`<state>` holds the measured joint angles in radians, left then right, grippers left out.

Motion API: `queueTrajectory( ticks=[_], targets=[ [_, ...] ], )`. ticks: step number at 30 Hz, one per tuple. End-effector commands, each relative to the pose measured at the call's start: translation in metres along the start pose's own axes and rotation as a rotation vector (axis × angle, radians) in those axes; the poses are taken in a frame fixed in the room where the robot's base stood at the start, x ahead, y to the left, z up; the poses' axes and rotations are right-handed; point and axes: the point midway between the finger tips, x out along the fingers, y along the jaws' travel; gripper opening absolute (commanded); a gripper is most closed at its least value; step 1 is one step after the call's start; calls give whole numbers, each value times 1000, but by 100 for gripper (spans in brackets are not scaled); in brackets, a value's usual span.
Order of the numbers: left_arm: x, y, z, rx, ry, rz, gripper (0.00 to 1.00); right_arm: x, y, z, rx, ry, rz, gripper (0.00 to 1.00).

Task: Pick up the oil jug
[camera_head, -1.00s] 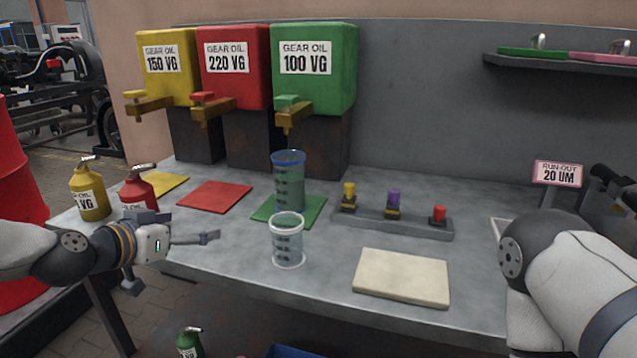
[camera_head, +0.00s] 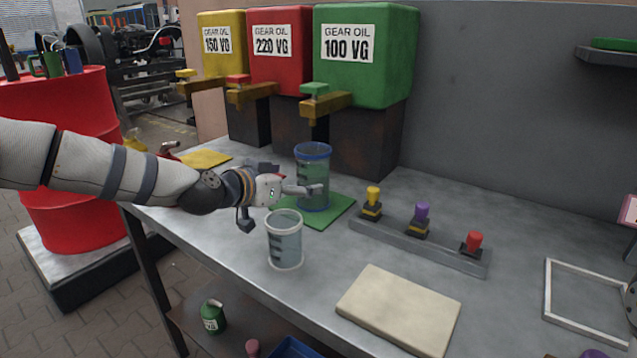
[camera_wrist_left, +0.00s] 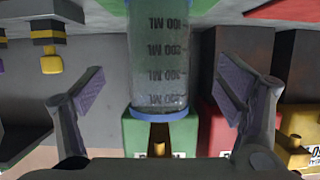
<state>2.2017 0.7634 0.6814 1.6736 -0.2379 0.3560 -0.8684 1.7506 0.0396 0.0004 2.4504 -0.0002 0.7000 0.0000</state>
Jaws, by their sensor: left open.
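The jug is a clear measuring cup with a blue rim, dark markings and greenish contents (camera_head: 313,172). It stands upright on the green mat (camera_head: 334,214) below the green gear oil tank. My left gripper (camera_head: 284,203) is open beside it, on its left and near side. In the left wrist view, which is upside down, the jug (camera_wrist_left: 160,60) shows its ML scale and lies in line with the gap between the spread fingers (camera_wrist_left: 161,82). I cannot tell whether a finger touches it.
A second, pale-rimmed cup (camera_head: 285,245) stands in front, close below my left gripper. A rack with yellow, purple and red knobbed pieces (camera_head: 440,255), a beige pad (camera_head: 398,310) and a white frame (camera_head: 548,300) lie to the right. The green tank (camera_head: 365,85) and its tap overhang behind.

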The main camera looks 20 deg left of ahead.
Motion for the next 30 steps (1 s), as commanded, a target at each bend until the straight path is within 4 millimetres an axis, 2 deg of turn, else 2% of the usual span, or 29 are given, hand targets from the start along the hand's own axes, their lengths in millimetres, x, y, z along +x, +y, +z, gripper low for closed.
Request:
queueTrajectory(
  ticks=[1, 5, 9, 12, 20, 27, 29, 30],
  targets=[
    [13, 0, 16, -6, -21, 3, 86, 8, 0, 6, 0, -28, 1, 40],
    [29, 0, 13, -4, -17, 3, 86, 14, 1, 11, 1, -47, 2, 40],
    [59, 1, 16, -6, -20, 3, 86, 25, 1, 19, 1, -82, 4, 40],
    [73, 1, 14, -4, -17, 2, 86, 29, 1, 22, 1, -95, 4, 40],
    [75, 1, 6, -3, -8, 2, 86, 28, 1, 21, 1, -92, 4, 40],
    [75, 1, 7, -3, -9, 2, 32, 28, 1, 21, 1, -92, 4, 40],
    [75, 1, 6, -2, -8, 2, 30, 28, 1, 21, 1, -92, 4, 40],
    [75, 0, 6, -3, -8, 2, 25, 28, 1, 21, 1, -92, 4, 40]
  ],
)
